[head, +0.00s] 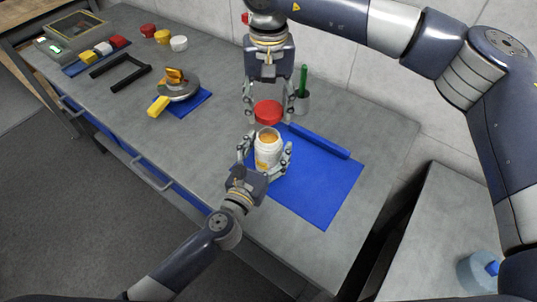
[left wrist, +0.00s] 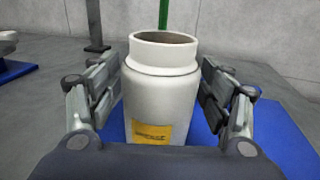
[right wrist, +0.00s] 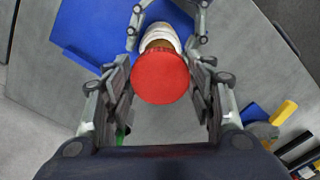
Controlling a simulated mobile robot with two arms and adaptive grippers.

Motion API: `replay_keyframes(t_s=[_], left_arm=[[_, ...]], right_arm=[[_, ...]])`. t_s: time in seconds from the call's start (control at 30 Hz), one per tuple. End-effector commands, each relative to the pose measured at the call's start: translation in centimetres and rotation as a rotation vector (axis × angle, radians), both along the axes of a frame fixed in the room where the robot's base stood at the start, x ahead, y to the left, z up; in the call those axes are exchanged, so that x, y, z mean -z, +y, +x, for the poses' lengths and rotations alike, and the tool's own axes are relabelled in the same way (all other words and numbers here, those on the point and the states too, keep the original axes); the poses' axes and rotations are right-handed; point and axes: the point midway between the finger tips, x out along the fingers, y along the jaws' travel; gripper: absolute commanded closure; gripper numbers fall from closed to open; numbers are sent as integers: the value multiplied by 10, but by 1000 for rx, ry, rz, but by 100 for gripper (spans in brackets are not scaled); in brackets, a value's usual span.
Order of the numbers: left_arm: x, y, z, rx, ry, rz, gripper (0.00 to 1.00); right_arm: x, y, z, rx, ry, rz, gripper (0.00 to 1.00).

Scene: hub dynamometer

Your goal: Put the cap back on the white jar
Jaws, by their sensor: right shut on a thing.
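The white jar (head: 266,154) stands upright and uncapped, its open mouth and yellow label visible in the left wrist view (left wrist: 160,95). My left gripper (head: 265,150) has its fingers on both sides of the jar, with a gap showing at least on the right side. The red cap (head: 268,111) is held between the fingers of my right gripper (head: 268,117), which points down from above. In the right wrist view the cap (right wrist: 160,78) is flat side up and partly covers the jar (right wrist: 160,38). In the head view the cap appears just behind and above the jar mouth.
A blue mat (head: 325,190) lies on the grey bench (head: 210,145), with a blue bar (head: 320,141) along its back edge. A grey cup (head: 301,103) with a green stick stands close to the right gripper. A round metal device (head: 180,90) and several coloured caps are farther left.

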Motion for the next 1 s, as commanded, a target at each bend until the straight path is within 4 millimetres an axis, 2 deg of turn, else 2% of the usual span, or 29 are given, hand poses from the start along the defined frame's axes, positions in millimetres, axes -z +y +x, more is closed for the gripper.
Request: replay_keyframes(t_s=[0.03, 0.2, 0.37, 0.67, 1.0], left_arm=[[0, 0, 0, 0, 0, 0, 50], [0, 0, 0, 0, 0, 0, 85], [0, 0, 0, 0, 0, 0, 85], [0, 0, 0, 0, 0, 0, 85], [0, 0, 0, 0, 0, 0, 85]], right_arm=[[0, 0, 0, 0, 0, 0, 56], [0, 0, 0, 0, 0, 0, 56], [7, 0, 0, 0, 2, 0, 56], [47, 0, 0, 1, 2, -2, 56], [50, 0, 1, 0, 0, -2, 56]])
